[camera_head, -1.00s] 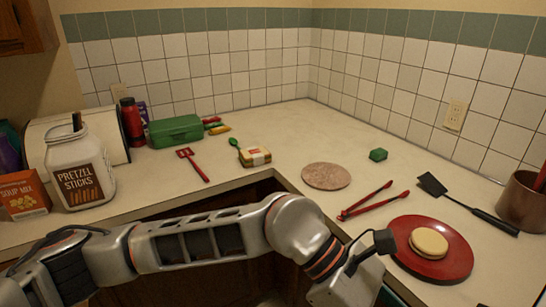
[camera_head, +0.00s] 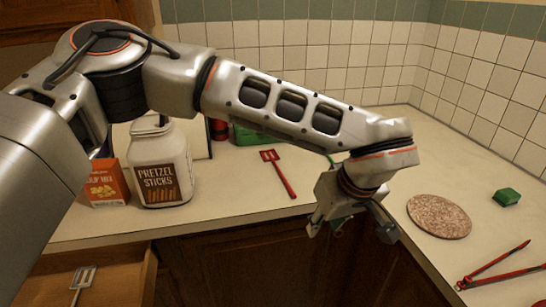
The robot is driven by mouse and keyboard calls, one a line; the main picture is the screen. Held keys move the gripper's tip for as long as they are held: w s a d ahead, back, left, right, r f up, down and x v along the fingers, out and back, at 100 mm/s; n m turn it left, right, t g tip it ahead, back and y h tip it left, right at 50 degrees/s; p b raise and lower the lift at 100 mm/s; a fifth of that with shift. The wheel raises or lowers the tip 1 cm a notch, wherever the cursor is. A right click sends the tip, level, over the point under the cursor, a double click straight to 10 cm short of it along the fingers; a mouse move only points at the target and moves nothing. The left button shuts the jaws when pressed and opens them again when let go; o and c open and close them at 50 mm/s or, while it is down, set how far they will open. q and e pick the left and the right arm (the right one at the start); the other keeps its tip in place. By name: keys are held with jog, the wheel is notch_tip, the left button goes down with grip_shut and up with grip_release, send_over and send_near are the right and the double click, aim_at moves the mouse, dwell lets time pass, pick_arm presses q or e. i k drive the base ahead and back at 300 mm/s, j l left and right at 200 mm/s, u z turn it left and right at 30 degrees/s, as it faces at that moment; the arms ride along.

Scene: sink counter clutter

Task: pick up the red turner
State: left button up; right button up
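My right gripper is out of view.
A pretzel jar (camera_head: 162,170) and a soup mix box (camera_head: 107,184) stand left of the turner. A green box (camera_head: 250,135) is behind it. An open drawer (camera_head: 140,285) holds a metal turner (camera_head: 82,281). At right are a round board (camera_head: 438,216), a green block (camera_head: 507,196) and red tongs (camera_head: 497,268).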

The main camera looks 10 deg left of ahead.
aim_at(291, 192)
jog(key=i+j, duration=0.25)
jog(key=i, duration=0.15)
jog(key=i+j, duration=0.25)
jog(key=i, duration=0.2)
